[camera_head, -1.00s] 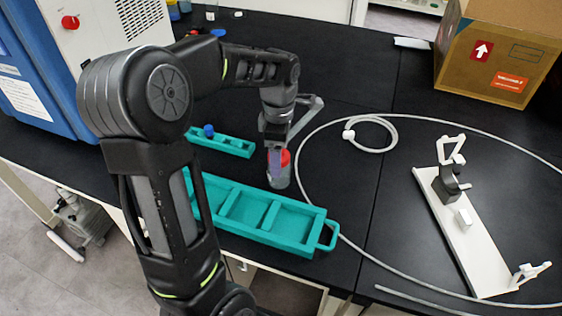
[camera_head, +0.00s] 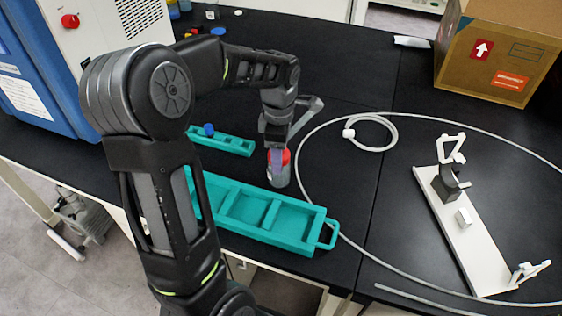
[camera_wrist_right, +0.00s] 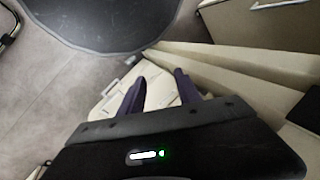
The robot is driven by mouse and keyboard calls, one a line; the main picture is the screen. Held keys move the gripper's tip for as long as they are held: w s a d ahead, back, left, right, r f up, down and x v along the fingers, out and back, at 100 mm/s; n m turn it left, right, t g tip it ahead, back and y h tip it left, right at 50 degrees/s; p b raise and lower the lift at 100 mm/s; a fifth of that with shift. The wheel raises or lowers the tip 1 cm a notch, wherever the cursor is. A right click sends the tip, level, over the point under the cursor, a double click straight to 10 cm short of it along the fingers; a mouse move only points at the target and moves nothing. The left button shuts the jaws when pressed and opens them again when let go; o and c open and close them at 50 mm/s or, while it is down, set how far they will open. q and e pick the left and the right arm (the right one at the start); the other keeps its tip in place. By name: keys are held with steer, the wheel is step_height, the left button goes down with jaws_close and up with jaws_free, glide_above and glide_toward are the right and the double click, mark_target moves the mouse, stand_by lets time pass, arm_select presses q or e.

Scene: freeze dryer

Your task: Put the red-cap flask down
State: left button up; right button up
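The red-cap flask (camera_head: 281,178) is a small clear vessel with a red cap, upright at the bench's middle, behind the large teal rack. My left gripper (camera_head: 276,158) points down over it, with a purple finger against the cap. It appears shut on the flask; the far finger is hidden. The flask's base is at or very near the black bench top; I cannot tell if it touches. My right gripper (camera_wrist_right: 160,88) shows in the right wrist view, its purple fingers apart with nothing between them, over a pale cabinet area.
The large teal rack (camera_head: 311,216) stands in front of the flask, and a small teal rack (camera_head: 236,146) with a blue-capped item stands behind left. A pale hose (camera_head: 305,133) curves right of the flask. A white stand (camera_head: 469,240) and a cardboard box (camera_head: 485,77) are at right.

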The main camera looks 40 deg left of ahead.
arm_select(q)
jaws_close()
stand_by(0.3)
step_height(320, 180, up, 10)
stand_by(0.6)
stand_by(0.4)
